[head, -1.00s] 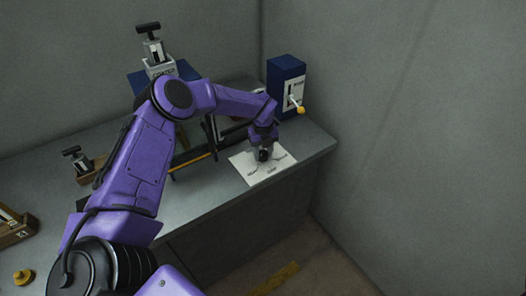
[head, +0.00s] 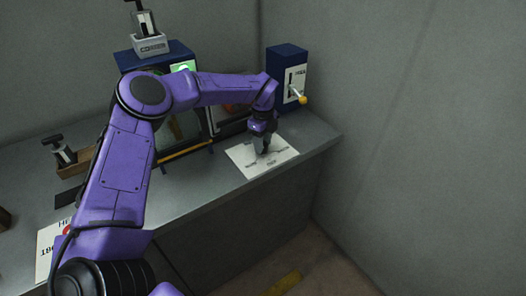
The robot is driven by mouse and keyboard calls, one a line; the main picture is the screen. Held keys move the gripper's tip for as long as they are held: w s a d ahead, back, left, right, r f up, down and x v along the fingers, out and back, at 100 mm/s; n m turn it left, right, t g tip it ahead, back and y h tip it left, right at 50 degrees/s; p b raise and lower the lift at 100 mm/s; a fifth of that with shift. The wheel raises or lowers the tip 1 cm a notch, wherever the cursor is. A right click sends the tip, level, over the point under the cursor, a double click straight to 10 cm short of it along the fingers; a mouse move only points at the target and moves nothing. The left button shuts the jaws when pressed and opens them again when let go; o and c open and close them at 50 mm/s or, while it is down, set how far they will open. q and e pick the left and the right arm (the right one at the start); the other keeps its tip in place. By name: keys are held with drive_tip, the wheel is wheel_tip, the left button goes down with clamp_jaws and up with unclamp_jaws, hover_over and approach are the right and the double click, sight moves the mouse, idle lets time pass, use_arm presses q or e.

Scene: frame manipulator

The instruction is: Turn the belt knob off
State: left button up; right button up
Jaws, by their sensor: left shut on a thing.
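The white labelled plate (head: 245,157) lies on the counter near its right end, with small dark print on it too small to read. My left gripper (head: 263,150) reaches down over this plate from the left and is shut on the small dark belt knob at its middle. The fingers hide most of the knob, so I cannot tell which way it points. My right gripper is not in view.
A blue box (head: 287,62) with a yellow-tipped lever (head: 302,99) stands behind the plate. A larger blue machine with a green light (head: 184,68) is partly behind my arm. A wooden holder (head: 72,165) sits at left. The counter's front edge is clear.

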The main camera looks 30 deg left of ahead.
use_arm(q)
drive_tip(key=n+b, duration=0.1)
drive_tip(key=b, duration=0.1)
drive_tip(key=f+n+b, duration=0.1)
drive_tip(key=n, duration=0.1)
drive_tip(key=shift+b, duration=0.35)
drive_tip(key=shift+r+n+b, duration=0.2)
drive_tip(key=shift+n+b, duration=0.5)
drive_tip(key=shift+b, duration=0.2)
drive_tip(key=shift+s, duration=0.1)
drive_tip(key=o, duration=1.1)
drive_tip(key=shift+a, duration=0.15)
drive_tip(key=shift+c, duration=0.2)
wheel_tip(320, 180, up, 11)
drive_tip(key=shift+f+b, duration=0.15)
drive_tip(key=shift+b, duration=0.15)
